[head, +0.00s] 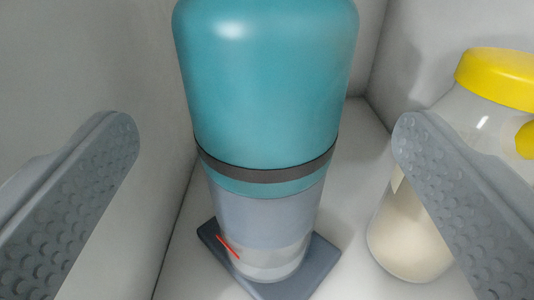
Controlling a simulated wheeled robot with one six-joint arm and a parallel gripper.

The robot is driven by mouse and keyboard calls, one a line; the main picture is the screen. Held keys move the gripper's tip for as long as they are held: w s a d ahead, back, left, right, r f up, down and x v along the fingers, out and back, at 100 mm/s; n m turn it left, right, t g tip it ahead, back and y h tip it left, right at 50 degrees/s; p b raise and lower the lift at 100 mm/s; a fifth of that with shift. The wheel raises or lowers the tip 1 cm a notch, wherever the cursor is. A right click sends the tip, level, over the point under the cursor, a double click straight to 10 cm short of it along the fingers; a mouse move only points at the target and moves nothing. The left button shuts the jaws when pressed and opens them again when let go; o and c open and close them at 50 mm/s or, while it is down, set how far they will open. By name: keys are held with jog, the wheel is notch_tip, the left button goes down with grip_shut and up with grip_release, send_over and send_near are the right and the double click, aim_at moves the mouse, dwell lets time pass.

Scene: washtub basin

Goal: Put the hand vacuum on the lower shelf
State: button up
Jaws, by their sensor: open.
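The hand vacuum (265,90) stands upright in the middle of the head view. It has a glossy teal upper body, a dark band and a pale grey lower part with a small red mark. Its top is cut off by the frame edge. A flat dark grey square base (315,268) lies under it. My gripper (266,131) is open, with one grey studded finger at the left and one at the right of the vacuum. Gaps show on both sides, and neither finger touches it. I cannot tell whether the fingertips reach as deep as the vacuum.
A clear jar (408,238) with a yellow lid and pale contents stands close on the right, partly behind my right finger. A pale wall (95,60) runs along the left, and another closes off the back. Some bare white floor (350,150) shows between vacuum and jar.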

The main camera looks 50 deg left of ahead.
jog(key=v, duration=0.7)
jog(key=shift+s+d, duration=0.1)
jog(key=s+d+r+m+t, duration=0.1)
jog(key=s+d+r+t, duration=0.15)
jog(key=s+t, duration=0.4)
jog(key=s+d+f+m+t+h, duration=0.4)
jog(key=s+d+f+m+h, duration=0.3)
jog(key=s+f+h, duration=0.5)
jog(key=shift+s+d+f+m+h, duration=0.15)
jog(key=shift+d+f+m+h, duration=0.15)
jog(key=shift+m, duration=0.6)
jog(key=s+f+g, duration=0.1)
jog(key=s+f, duration=0.1)
jog(key=f, duration=0.3)
jog(key=s+f+g+h, duration=0.1)
jog(key=s+f, duration=0.2)
jog(key=f, duration=0.3)
jog(key=s+f+g, duration=0.2)
jog(key=f, duration=0.4)
jog(key=shift+s+d+f+m+h, duration=0.2)
jog(key=shift+d+m+h, duration=0.1)
jog(key=shift+d, duration=0.1)
jog(key=shift+c, duration=0.2)
